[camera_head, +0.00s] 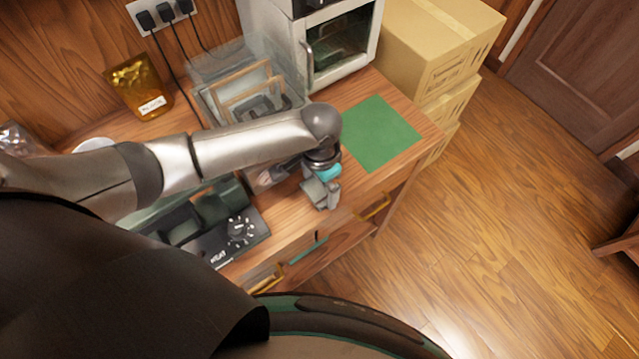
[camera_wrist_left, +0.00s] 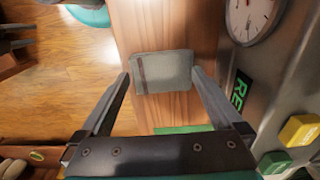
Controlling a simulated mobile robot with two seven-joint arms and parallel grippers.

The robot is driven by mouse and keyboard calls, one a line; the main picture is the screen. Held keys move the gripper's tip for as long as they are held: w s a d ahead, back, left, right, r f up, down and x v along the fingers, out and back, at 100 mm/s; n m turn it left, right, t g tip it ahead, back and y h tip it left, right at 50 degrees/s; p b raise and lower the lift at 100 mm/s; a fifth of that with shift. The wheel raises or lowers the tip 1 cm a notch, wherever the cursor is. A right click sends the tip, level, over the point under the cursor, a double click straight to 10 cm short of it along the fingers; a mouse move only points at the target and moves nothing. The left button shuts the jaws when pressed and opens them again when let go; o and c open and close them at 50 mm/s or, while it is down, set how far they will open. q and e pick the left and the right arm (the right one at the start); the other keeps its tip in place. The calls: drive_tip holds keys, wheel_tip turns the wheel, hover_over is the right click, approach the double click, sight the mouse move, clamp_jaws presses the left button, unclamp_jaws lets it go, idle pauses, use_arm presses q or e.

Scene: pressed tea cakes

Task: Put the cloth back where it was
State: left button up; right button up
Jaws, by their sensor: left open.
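A grey folded cloth (camera_wrist_left: 162,72) with a dark stripe near its left side lies flat on the wooden worktop in the left wrist view. My left gripper (camera_wrist_left: 162,80) is open, with one finger on each side of the cloth; I cannot tell whether they touch it. In the head view my left gripper (camera_head: 322,190) is over the front of the worktop, and the cloth is hard to tell from the grey fingers there. A green mat (camera_head: 380,133) lies to the right; its edge shows in the wrist view (camera_wrist_left: 185,129). My right gripper is not in view.
A white oven-like cabinet (camera_head: 350,45) stands behind the mat, beside stacked cardboard boxes (camera_head: 430,45). A clear bin (camera_head: 215,65) with wooden frames, an amber bag (camera_head: 140,88) and a dark panel with a knob (camera_head: 240,230) are on the left. The mat is bare.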

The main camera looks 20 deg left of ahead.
sight(320, 191)
use_arm(q)
wheel_tip(320, 191, up, 12)
drive_tip(key=p, duration=0.1)
drive_tip(key=shift+f+p, duration=0.25)
drive_tip(key=shift+p, duration=0.15)
drive_tip(key=shift+d, duration=0.1)
